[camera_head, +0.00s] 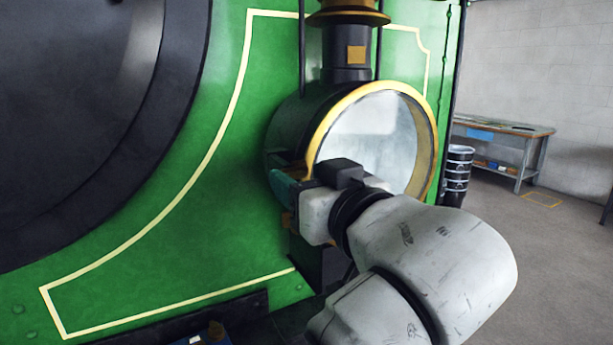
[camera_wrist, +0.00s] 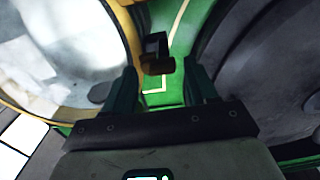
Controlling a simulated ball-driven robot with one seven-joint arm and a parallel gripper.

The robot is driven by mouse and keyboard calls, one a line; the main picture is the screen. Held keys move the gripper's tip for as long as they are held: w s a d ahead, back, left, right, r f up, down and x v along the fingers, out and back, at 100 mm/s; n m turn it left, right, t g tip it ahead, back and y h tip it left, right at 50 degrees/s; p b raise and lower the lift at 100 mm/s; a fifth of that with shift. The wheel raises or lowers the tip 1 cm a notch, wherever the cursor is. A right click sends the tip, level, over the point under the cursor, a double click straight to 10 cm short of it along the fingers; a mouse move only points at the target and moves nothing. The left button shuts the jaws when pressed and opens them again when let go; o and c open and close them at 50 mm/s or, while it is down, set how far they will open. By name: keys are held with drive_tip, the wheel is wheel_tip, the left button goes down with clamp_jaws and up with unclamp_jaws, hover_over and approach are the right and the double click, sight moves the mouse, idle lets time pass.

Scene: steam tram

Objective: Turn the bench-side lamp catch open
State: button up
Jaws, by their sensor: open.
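The round lamp (camera_head: 375,130) has a brass rim and a pale glass; it stands against the green tram front. In the wrist view the lamp glass (camera_wrist: 60,50) fills the left. A small dark catch (camera_wrist: 157,50) with a brownish end sits beside the lamp rim. My gripper (camera_wrist: 160,74) is open, its two teal fingers to either side of the catch; contact is not visible. In the head view my gripper (camera_head: 283,188) is at the lamp's lower left side, and my wrist hides the catch. I cannot tell whether this is the bench-side catch.
A workbench (camera_head: 500,130) stands at the back right by a grey wall, with a dark drum (camera_head: 458,170) in front. A big dark round door (camera_head: 80,130) takes up the left; in the wrist view the dark door (camera_wrist: 265,70) is close on the right.

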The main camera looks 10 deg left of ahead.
drive_tip(key=c, duration=1.1)
drive_tip(key=shift+o, duration=0.2)
